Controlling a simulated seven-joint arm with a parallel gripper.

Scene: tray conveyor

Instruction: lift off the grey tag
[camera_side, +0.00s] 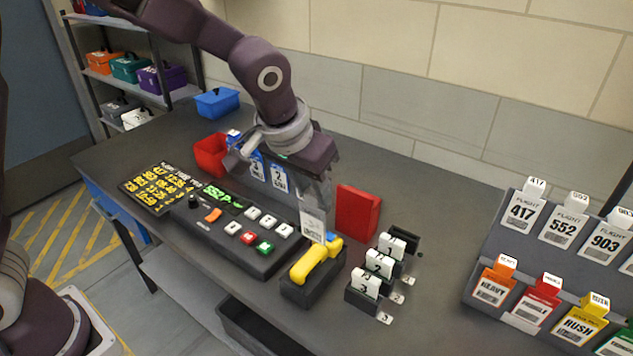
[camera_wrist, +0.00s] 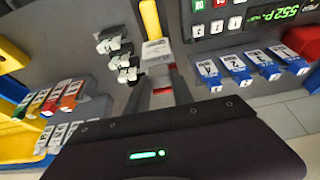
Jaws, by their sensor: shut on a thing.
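My gripper (camera_side: 315,190) points down over the middle of the table, its fingers shut on a pale grey tag (camera_side: 313,226) with small dark print. In the wrist view the tag (camera_wrist: 157,48) shows at the tips of the fingers (camera_wrist: 162,72), beside the yellow handle (camera_wrist: 150,18). The fingers hide part of the tag.
A red block (camera_side: 358,212) stands right of my gripper. Black stepped holders with white numbered pieces (camera_side: 380,264) lie nearer. A tilted rack (camera_side: 485,245) holds flight and coloured tags at right. A button panel (camera_side: 235,228), blue numbered tags (camera_wrist: 235,68) and a red bin (camera_side: 208,158) lie left.

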